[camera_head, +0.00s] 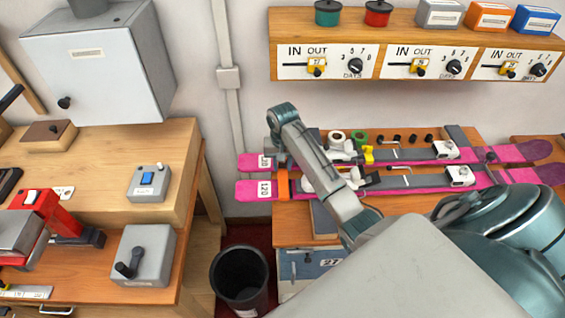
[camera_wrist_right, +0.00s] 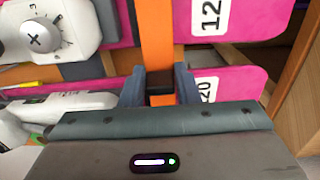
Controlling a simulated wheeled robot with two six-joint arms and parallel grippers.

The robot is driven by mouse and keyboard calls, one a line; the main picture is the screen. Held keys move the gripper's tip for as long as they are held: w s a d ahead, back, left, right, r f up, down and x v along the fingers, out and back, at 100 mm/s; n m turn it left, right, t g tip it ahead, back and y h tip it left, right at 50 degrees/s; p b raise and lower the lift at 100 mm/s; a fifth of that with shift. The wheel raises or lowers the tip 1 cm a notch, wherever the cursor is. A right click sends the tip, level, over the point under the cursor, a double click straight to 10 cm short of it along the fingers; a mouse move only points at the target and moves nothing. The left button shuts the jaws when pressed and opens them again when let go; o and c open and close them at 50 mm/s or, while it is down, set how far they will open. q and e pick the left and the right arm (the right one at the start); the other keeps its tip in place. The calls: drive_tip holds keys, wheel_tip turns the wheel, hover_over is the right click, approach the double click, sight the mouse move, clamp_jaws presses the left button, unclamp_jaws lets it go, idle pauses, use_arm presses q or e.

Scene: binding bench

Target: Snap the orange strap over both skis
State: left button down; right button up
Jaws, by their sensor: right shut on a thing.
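Two pink skis lie side by side, a near ski (camera_head: 255,190) and a far ski (camera_head: 248,161). The orange strap (camera_head: 283,184) crosses the near ski by its 120 label. In the right wrist view the strap (camera_wrist_right: 157,35) runs down to my right gripper (camera_wrist_right: 160,85), whose fingers are shut around a dark end piece, with a little orange showing below it. In the head view my right gripper (camera_head: 279,160) is at the far ski, partly hidden by my arm. Whether the strap is fastened there I cannot tell. My left gripper is not in view.
A shelf with dials (camera_head: 375,62) hangs above. A black bin (camera_head: 240,275) stands below left. A wooden bench (camera_head: 110,165) with grey boxes fills the left.

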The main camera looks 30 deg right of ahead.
drive_tip(key=shift+f+b, duration=0.3)
drive_tip(key=shift+f, duration=0.9)
drive_tip(key=o, duration=1.1)
drive_tip(key=shift+o, duration=0.6)
drive_tip(key=o, duration=0.4)
drive_tip(key=shift+r, duration=0.15)
drive_tip(key=shift+r+p, duration=0.6)
drive_tip(key=shift+r, duration=2.35)
